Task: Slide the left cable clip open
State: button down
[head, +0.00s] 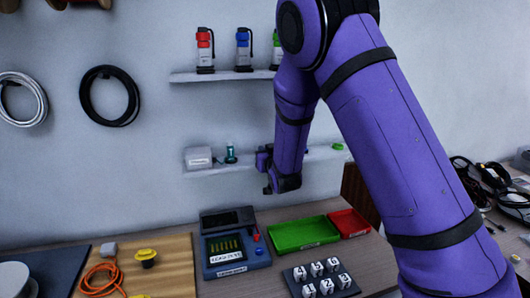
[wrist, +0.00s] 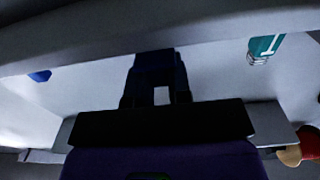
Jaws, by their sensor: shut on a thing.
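The block lies against the pale shelf surface. Its outline is dim and partly covered by the fingers, so I cannot tell how far it is slid.
Below, the table holds a blue device (head: 233,257), a green tray (head: 303,233), a red tray (head: 349,223) and a numbered rack (head: 320,280).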

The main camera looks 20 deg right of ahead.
jog(key=c, duration=1)
grip_release()
jog(key=shift+s+f, duration=0.1)
jog(key=shift+f, duration=0.05)
jog(key=shift+c, duration=0.2)
jog(key=s, duration=1.1)
jog(key=shift+w, duration=0.1)
jog(key=s+d+r+m+g, duration=0.1)
jog(key=s+d+r+g, duration=0.3)
jog(key=s+r+g, duration=0.5)
jog(key=s+d+r+g, duration=0.1)
jog(key=s+r+g, duration=0.1)
jog(key=s, duration=1.1)
jog(key=s+d+r+n+g, duration=0.1)
jog(key=s+r, duration=0.3)
jog(key=s, duration=0.9)
jog(key=shift+d+g, duration=0.4)
jog(key=shift+d, duration=0.05)
